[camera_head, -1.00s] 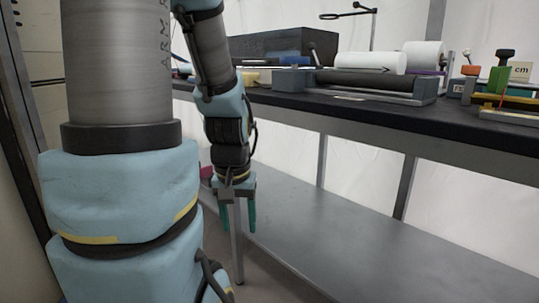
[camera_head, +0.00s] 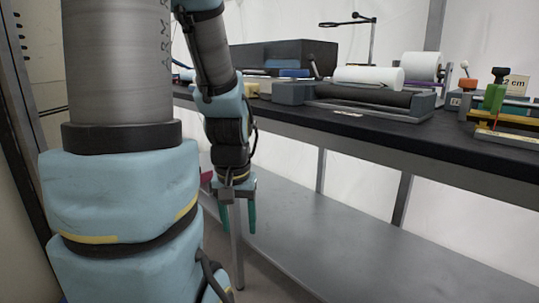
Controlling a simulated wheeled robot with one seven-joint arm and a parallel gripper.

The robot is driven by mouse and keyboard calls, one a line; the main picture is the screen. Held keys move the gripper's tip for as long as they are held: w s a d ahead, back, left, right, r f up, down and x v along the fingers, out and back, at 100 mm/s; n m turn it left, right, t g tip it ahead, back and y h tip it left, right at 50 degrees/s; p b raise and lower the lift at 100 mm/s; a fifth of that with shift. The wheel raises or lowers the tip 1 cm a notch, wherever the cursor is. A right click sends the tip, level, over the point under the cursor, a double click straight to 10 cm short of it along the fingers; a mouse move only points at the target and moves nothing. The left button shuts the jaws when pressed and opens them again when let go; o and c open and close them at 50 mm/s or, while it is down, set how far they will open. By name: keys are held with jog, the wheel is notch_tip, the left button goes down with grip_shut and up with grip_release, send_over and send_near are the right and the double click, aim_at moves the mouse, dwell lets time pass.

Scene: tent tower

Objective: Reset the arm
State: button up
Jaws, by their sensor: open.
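My arm hangs folded down in front of the table, with its large light-blue links filling the left of the view. My gripper (camera_head: 238,218) points straight down, its two teal fingers apart and nothing between them. It is below the level of the tabletop, at the near left end of the table, above the lower shelf's left end in the picture. Whether it touches the table leg behind it, I cannot tell.
The black tabletop (camera_head: 400,133) holds a dark box (camera_head: 270,55), a grey tray with a dark roller (camera_head: 362,96), white rolls (camera_head: 420,66), a stand (camera_head: 372,40) and a green-handled item (camera_head: 495,95) at right. A grey lower shelf (camera_head: 350,235) lies bare.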

notch_tip(320, 180, up, 27)
jog(key=p, duration=2.5)
jog(key=shift+p, duration=0.3)
